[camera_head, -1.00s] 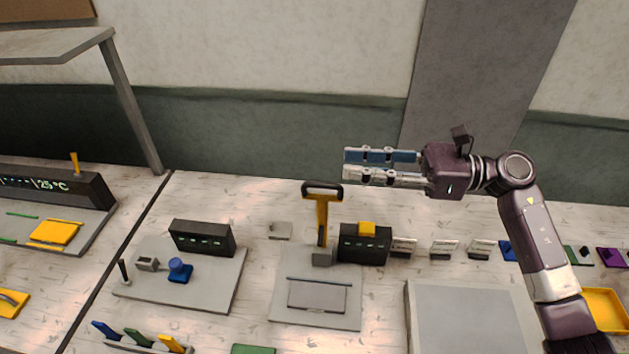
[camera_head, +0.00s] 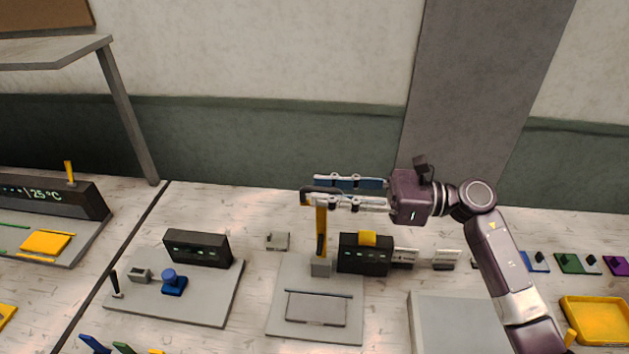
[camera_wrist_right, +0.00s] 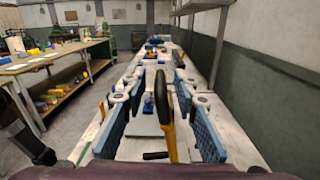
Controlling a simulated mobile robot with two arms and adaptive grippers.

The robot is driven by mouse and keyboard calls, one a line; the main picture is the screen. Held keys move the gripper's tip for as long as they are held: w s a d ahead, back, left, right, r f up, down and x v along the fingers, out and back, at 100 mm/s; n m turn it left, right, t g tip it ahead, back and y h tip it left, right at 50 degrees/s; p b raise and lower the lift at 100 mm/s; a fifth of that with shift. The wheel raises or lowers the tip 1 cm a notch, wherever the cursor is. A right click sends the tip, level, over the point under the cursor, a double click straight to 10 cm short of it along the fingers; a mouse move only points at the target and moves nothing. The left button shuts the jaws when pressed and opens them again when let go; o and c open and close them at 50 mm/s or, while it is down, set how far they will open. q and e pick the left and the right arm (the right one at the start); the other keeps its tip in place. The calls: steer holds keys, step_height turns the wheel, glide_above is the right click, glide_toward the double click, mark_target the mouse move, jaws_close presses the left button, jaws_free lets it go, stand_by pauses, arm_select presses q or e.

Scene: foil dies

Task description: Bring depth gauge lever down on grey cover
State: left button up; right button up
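The depth gauge lever (camera_head: 321,232) is a yellow upright arm with a dark handle bar, rising from a small grey block (camera_head: 321,267) on a light grey plate. A flat grey cover (camera_head: 316,308) lies on that plate in front of the lever. My right gripper (camera_head: 312,190) is open at the height of the lever's handle and hides part of it in the head view. In the right wrist view, the dark handle (camera_wrist_right: 161,97) and yellow shaft stand between the two open blue fingers (camera_wrist_right: 165,112). Whether a finger touches it I cannot tell. My left gripper is not in view.
A black box with a yellow top (camera_head: 367,255) stands just right of the lever. A plate with a blue knob (camera_head: 173,284) is to the left. A yellow tray (camera_head: 597,322) lies at the right. The wall is behind.

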steer(key=shift+w+a+p, duration=0.25)
steer(key=shift+a+p, duration=0.2)
steer(key=shift+a, duration=0.8)
steer(key=shift+c, duration=0.5)
jaws_close()
steer(key=shift+f, duration=0.1)
